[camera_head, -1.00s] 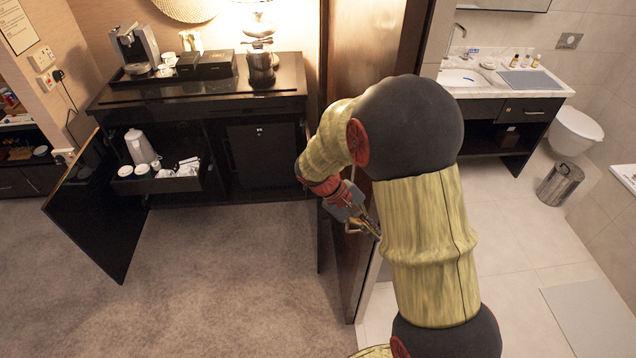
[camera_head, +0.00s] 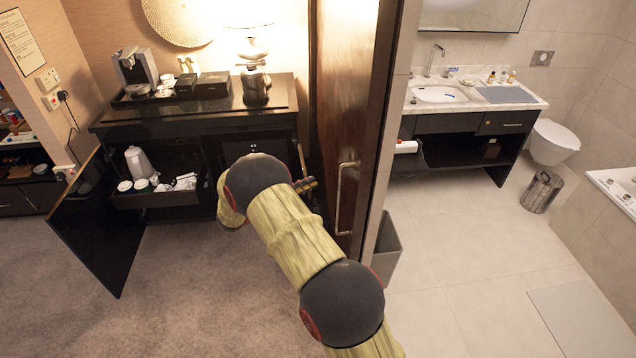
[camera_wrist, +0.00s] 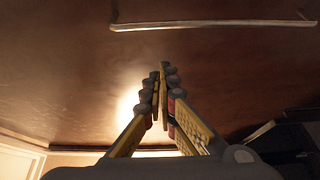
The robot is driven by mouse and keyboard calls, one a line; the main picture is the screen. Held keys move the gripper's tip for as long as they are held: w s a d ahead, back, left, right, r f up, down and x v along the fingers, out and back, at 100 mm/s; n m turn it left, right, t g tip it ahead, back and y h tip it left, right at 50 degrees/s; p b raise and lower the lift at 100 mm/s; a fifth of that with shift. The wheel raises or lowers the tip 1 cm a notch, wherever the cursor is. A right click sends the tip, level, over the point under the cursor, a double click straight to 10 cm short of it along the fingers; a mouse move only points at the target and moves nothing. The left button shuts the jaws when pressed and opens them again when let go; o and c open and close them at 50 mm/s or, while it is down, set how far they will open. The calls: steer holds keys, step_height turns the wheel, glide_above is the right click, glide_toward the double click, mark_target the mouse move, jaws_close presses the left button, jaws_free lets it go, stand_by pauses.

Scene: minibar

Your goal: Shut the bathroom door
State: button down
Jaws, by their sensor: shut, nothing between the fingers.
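The bathroom door (camera_head: 335,110) is a dark brown panel with an upright metal handle (camera_head: 345,195). It stands open at the left side of the bathroom opening. My gripper (camera_head: 308,184) is at the door's left side, left of the handle, partly hidden behind my arm. In the wrist view my gripper (camera_wrist: 160,78) is shut and empty, with its fingertips pointing at the brown door face (camera_wrist: 80,80). The handle also shows there as a pale bar (camera_wrist: 210,25) beyond the fingertips. I cannot tell whether the fingertips touch the door.
A dark minibar cabinet (camera_head: 120,128) with an open door (camera_head: 95,235) stands at the left. The bathroom has a washbasin counter (camera_head: 470,106) and a toilet (camera_head: 553,140). The tiled floor (camera_head: 460,260) is mostly clear.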

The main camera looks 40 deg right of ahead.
steer(key=s+d, duration=0.3)
steer(key=d, duration=0.4)
steer(key=shift+s+p, duration=0.35)
steer(key=shift+p, duration=0.1)
steer(key=shift+a, duration=0.1)
